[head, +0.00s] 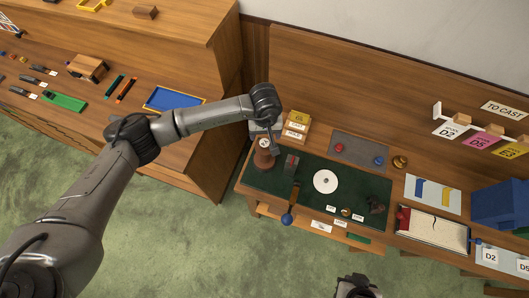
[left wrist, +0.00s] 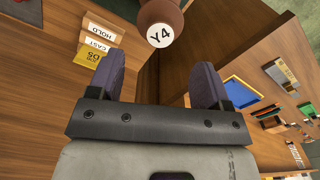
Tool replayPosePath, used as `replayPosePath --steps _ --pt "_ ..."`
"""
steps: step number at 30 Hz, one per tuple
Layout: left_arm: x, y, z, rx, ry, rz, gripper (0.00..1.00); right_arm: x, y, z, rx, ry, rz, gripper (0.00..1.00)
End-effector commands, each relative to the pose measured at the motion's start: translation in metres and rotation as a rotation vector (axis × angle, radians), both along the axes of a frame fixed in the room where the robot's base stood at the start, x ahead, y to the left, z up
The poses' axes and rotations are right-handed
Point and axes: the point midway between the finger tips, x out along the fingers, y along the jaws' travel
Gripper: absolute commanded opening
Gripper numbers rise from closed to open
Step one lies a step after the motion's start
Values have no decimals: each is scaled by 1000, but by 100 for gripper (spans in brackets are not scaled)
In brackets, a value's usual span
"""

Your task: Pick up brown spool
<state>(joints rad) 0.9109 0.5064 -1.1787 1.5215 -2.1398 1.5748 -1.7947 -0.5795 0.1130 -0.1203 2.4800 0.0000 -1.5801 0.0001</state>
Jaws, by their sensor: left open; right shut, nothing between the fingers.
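The brown spool (head: 264,158) stands upright at the left end of the workbench's green mat, with a white label on its top. In the left wrist view the spool (left wrist: 162,12) shows at the top edge, its label reading "Y4", partly cut off by the frame. My left gripper (left wrist: 160,62) is open and empty, and the spool lies beyond its fingertips, apart from them. In the head view my left gripper (head: 273,140) hangs close beside the spool, partly hidden by its own wrist. My right gripper (head: 357,288) shows at the bottom edge, shut and empty.
A white disc (head: 325,181) lies on the green mat (head: 350,205). A blue-knobbed lever (head: 287,218) is at the front edge. Cards marked "HOLD" and "CAST" (head: 296,127) stand behind the spool. A blue box (head: 498,203) is far right; a blue tray (head: 174,99) lies on the left bench.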

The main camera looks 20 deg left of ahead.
Motion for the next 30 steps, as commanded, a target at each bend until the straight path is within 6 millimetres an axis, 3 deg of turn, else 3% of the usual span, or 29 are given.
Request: replayPosePath --steps 6,14,24,30 --pt "0 -1 -26 -3 2 1 72 0 0 7 0 0 1 0" --pt "0 0 -38 -3 2 3 72 0 -3 11 -10 1 6 0" --pt "3 3 -77 -4 2 3 72 0 -3 27 -11 0 8 0" --pt "3 4 -86 -4 0 0 72 0 -3 28 -8 1 6 0"
